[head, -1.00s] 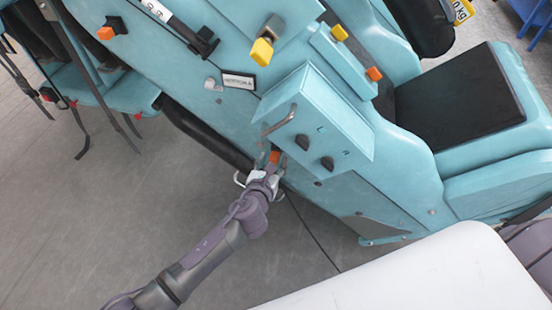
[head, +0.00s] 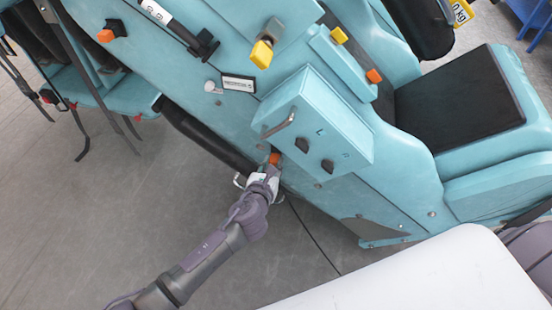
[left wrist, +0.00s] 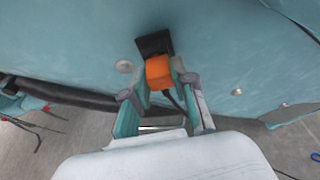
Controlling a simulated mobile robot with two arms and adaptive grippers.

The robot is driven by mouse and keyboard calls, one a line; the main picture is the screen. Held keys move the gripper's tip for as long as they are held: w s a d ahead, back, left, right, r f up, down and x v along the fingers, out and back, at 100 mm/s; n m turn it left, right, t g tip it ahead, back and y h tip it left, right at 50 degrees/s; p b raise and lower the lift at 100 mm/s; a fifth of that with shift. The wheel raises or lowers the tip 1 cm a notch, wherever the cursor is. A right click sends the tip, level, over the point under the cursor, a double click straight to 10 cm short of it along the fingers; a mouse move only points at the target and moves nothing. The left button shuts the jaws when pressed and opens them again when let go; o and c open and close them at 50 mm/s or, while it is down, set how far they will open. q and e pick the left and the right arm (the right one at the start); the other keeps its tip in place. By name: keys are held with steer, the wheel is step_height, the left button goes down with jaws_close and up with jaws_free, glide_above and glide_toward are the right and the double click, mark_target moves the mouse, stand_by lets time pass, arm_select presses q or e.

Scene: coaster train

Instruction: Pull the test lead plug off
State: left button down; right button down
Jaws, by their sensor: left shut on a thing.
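The test lead plug is an orange block (left wrist: 159,72) seated at a black socket (left wrist: 154,44) on the teal side of the coaster car. In the head view the plug (head: 274,158) shows just below the teal control box. My left gripper (head: 271,166) is shut on the plug, with one finger on each side of it; the fingers also show in the left wrist view (left wrist: 160,88). A dark lead (head: 312,236) runs down from near the gripper to the floor. My right gripper is not in view.
The control box (head: 345,140) with dark knobs and a metal handle (head: 279,125) juts out just above the gripper. A black tube (head: 207,139) runs along the car's lower edge. A white surface (head: 430,275) fills the lower right. Grey floor lies open at lower left.

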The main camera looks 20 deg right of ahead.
arm_select(q)
steer(key=shift+s+a, duration=0.1)
steer(key=shift+s, duration=0.05)
steer(key=s+a+p, duration=0.1)
steer(key=s, duration=0.1)
steer(key=s+a+p, duration=0.1)
steer(key=s, duration=0.1)
steer(key=shift+a, duration=0.35)
stand_by(0.6)
stand_by(0.4)
